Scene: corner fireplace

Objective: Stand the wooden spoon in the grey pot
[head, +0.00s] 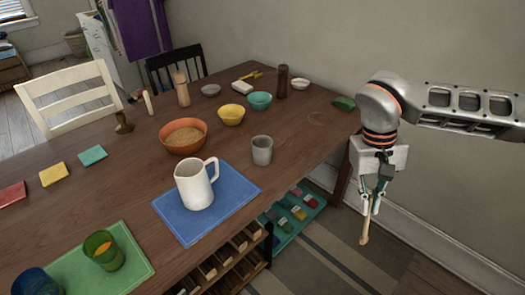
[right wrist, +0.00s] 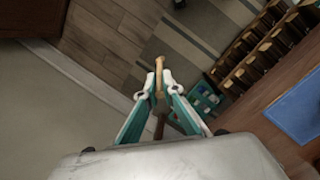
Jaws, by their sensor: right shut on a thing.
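The grey pot (head: 262,151) stands upright on the wooden table, right of the white pitcher and just off the blue mat. My right gripper (head: 370,201) is shut on the wooden spoon (head: 364,232), which hangs downward below the fingers, past the table's right edge and above the floor. In the right wrist view the gripper (right wrist: 160,88) closes around the spoon (right wrist: 159,63), whose end sticks out beyond the fingertips. The rest of the spoon is partly hidden by the fingers. My left gripper does not show.
The white pitcher (head: 196,184) stands on the blue mat (head: 172,212) left of the pot. An orange bowl (head: 183,148), yellow bowl (head: 231,115) and teal bowl (head: 260,100) sit behind. A rack (head: 236,258) with several slots stands below the table's front edge. Table right of the pot is clear.

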